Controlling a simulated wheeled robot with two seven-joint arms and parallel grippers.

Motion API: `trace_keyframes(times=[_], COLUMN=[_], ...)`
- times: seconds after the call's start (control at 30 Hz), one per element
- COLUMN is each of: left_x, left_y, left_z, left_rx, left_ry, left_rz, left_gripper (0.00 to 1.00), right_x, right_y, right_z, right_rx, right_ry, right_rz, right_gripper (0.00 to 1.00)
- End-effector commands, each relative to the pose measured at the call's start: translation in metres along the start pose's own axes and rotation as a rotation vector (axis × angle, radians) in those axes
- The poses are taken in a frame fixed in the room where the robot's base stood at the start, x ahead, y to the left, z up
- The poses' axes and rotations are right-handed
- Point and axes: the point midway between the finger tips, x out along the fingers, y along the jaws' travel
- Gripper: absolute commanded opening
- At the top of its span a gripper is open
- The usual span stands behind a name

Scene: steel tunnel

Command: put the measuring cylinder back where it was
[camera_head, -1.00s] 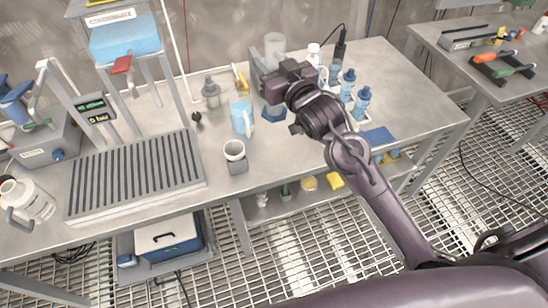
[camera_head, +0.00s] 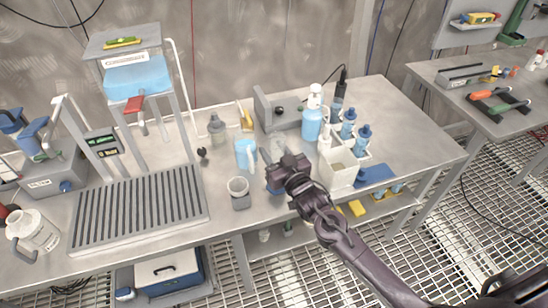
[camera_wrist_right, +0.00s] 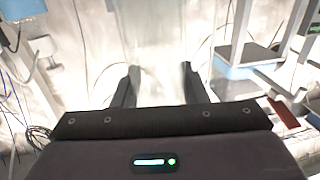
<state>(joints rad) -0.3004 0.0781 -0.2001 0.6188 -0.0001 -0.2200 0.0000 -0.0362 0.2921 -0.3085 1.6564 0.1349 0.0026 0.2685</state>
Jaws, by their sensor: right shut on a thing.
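My right gripper (camera_head: 279,165) is over the front middle of the steel bench, shut on the measuring cylinder (camera_head: 278,145). The cylinder is clear, looks roughly upright and has a blue foot (camera_head: 274,187) below the jaws. Its middle is hidden behind the gripper. I cannot tell whether the foot touches the bench. In the right wrist view, the clear, washed-out cylinder (camera_wrist_right: 152,45) is between the two dark fingers (camera_wrist_right: 157,88). My left gripper is not in view.
A grey cup (camera_head: 238,193) and a blue jug (camera_head: 246,155) stand left of the gripper. To the right are a white open box (camera_head: 338,170), a blue wash bottle (camera_head: 312,120) and several blue-capped bottles. A ribbed drainer (camera_head: 138,208) lies farther left. The bench's right rear is clear.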

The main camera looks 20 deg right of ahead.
Motion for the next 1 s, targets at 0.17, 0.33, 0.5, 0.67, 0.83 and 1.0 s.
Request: trace_keyframes(times=[0.17, 0.33, 0.5, 0.67, 0.83, 1.0], left_x=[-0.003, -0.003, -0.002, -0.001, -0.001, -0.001], left_y=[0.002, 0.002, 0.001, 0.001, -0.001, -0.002], left_z=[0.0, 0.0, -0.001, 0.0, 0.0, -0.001], left_rx=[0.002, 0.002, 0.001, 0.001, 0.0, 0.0], left_ry=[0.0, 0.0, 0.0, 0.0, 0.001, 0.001], left_rz=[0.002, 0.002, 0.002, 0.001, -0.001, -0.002], left_gripper=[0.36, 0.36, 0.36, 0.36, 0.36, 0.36], right_x=[0.0, 0.0, 0.0, 0.0, 0.0, 0.0], right_y=[0.0, 0.0, 0.0, 0.0, 0.0, 0.0], right_z=[0.025, 0.029, 0.03, 0.033, 0.032, 0.032], right_rx=[0.0, 0.0, 0.0, 0.0, 0.0, 0.0], right_ry=[-0.001, 0.001, 0.0, -0.001, -0.001, -0.001], right_rz=[0.001, 0.0, 0.0, 0.0, 0.0, 0.0], right_gripper=[0.14, 0.14, 0.14, 0.47, 0.61, 0.61])
